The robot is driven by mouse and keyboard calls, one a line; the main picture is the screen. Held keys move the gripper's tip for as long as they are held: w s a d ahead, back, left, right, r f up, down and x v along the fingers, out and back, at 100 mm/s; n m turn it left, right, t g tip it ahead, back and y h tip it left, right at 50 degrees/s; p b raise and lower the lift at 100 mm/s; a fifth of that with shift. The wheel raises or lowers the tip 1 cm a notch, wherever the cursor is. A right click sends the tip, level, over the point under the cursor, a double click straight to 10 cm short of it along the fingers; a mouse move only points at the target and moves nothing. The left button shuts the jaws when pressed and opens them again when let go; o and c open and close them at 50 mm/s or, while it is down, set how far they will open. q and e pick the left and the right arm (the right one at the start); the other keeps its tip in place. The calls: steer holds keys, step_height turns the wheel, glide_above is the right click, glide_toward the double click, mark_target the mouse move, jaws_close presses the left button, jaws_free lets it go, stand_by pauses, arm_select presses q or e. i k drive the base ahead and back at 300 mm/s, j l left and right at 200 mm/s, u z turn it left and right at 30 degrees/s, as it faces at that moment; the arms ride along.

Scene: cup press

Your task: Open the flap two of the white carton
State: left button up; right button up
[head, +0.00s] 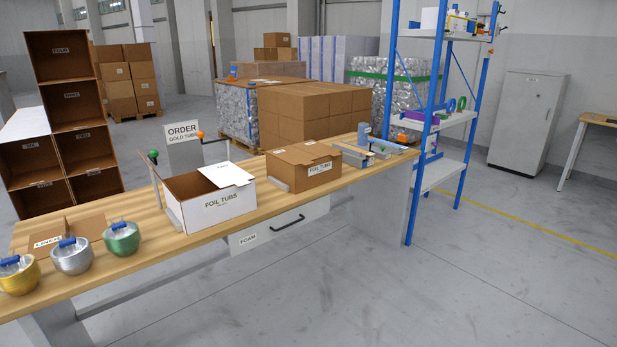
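The white carton (200,218) stands on the wooden workbench, with a "FOIL TUBS" label on its front. One white flap (229,175) shows at its right, lying tilted over part of the top. The left part of the top is open and shows the brown inside. Which flap is number two cannot be told. Neither of my grippers is in view.
A brown "FOIL TUBS" carton (303,168) stands to the right on the bench (150,250). Gold, silver and green tubs (121,240) stand at the left front.

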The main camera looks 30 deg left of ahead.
mark_target(225, 175)
steer(key=i+z, duration=0.1)
steer(key=i, duration=0.9)
